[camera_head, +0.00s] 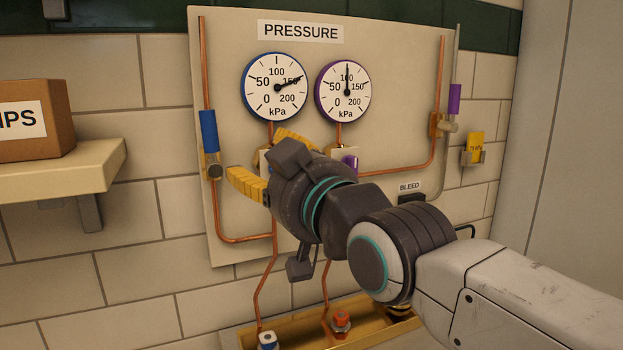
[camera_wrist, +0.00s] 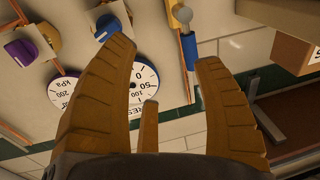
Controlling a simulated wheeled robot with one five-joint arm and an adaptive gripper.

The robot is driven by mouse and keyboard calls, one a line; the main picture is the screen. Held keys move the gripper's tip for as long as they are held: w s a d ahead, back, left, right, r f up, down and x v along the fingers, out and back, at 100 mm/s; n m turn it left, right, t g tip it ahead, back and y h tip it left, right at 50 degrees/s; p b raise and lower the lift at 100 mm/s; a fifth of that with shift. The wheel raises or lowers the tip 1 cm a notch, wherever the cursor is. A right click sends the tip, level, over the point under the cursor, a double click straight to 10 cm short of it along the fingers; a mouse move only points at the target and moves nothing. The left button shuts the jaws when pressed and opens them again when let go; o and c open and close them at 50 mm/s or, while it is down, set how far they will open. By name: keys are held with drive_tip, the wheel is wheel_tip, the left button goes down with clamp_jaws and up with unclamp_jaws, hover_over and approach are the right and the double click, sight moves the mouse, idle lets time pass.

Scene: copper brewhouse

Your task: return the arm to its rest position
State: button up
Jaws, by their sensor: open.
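My arm reaches in from the lower right of the head view, bent, with my gripper (camera_head: 254,155) in front of the pressure panel (camera_head: 395,60). Its yellow ribbed fingers are spread apart, with nothing between them that they touch. In the wrist view my gripper (camera_wrist: 168,55) is open and empty. The panel's blue-rimmed gauge (camera_head: 277,87) points near 150, and its purple-rimmed gauge (camera_head: 343,92) points near 100. The gripper hides part of the panel below the gauges. A purple knob (camera_head: 350,162) shows just past it, and a blue knob (camera_wrist: 108,25) shows in the wrist view.
A blue valve handle (camera_head: 209,130) stands left of the gripper, a purple one (camera_head: 455,97) at the right. A shelf (camera_head: 95,170) with a cardboard box (camera_head: 45,143) juts out at left. A brass trough (camera_head: 290,332) with fittings lies below.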

drive_tip(key=d+f+m+g+h+p, duration=0.25)
drive_tip(key=d+f+h+p, duration=0.3)
drive_tip(key=d, duration=0.55)
drive_tip(key=s+d+f+m+g+h+p, duration=0.2)
drive_tip(key=s+d+f+g+p, duration=0.2)
drive_tip(key=s+d+f+p, duration=0.2)
drive_tip(key=s+d+f+m+g+h+p, duration=0.3)
drive_tip(key=s+d+f+g+p, duration=0.1)
drive_tip(key=s+d, duration=0.6)
drive_tip(key=s+f+p, duration=0.1)
drive_tip(key=s+f, duration=0.1)
drive_tip(key=s, duration=0.1)
drive_tip(key=shift+d+f+p, duration=0.25)
drive_tip(key=shift+d+p, duration=0.05)
drive_tip(key=shift+p, duration=0.1)
drive_tip(key=shift+g+h, duration=0.25)
